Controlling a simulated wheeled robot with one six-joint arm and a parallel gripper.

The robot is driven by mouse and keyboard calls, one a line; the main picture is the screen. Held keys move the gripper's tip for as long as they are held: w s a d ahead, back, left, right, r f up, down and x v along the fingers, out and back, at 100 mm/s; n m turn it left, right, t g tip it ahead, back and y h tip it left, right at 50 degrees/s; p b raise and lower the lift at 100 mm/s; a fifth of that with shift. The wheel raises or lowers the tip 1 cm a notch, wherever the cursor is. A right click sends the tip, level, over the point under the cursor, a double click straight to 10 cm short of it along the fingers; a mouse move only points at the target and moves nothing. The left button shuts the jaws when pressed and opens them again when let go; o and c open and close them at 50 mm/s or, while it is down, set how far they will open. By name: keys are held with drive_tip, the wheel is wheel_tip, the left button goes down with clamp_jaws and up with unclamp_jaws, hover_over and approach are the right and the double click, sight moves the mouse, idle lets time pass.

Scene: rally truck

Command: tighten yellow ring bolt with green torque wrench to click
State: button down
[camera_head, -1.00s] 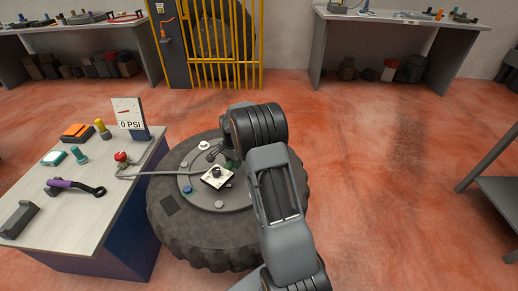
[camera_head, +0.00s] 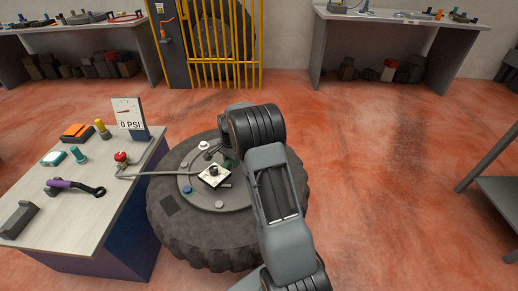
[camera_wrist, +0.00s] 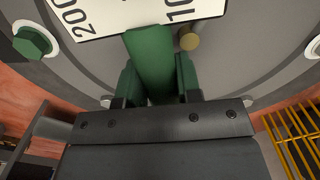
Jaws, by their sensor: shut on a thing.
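The green torque wrench (camera_wrist: 150,60) is between my gripper's jaws (camera_wrist: 152,85) in the wrist view, and they are shut on its handle. Its white scale plate (camera_wrist: 95,18) shows part of its numbers at the top of that view, and also on the wheel in the head view (camera_head: 211,182). A dull yellow round bolt or knob (camera_wrist: 188,40) shows just right of the handle, beside the plate. The wrench's working end is out of the wrist view, so I cannot tell which bolt it sits on. In the head view my arm mostly hides the gripper.
The wheel with black tyre (camera_head: 190,250) lies flat. A green bolt (camera_wrist: 33,42) sits in a white ring at left in the wrist view. A bench (camera_head: 95,215) at left holds a gauge sign (camera_head: 128,113) reading 0 PSI. A grey hose (camera_head: 165,174) reaches the wheel.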

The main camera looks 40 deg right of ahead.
sight(235, 174)
drive_tip(key=shift+w+r, duration=0.15)
drive_tip(key=shift+w, duration=0.35)
drive_tip(key=shift+s+d+n, duration=0.3)
drive_tip(key=shift+s+n, duration=0.1)
drive_tip(key=shift+s, duration=0.45)
idle(0.3)
drive_tip(key=c, duration=1.4)
unclamp_jaws()
clamp_jaws()
drive_tip(key=shift+o, duration=2)
unclamp_jaws()
drive_tip(key=shift+a, duration=0.1)
drive_tip(key=shift+f, duration=0.25)
drive_tip(key=shift+s+a+f+h+b, duration=0.1)
drive_tip(key=shift+a+f+h+b, duration=0.05)
drive_tip(key=shift+f+h+b, duration=1.1)
drive_tip(key=shift+f+y, duration=0.25)
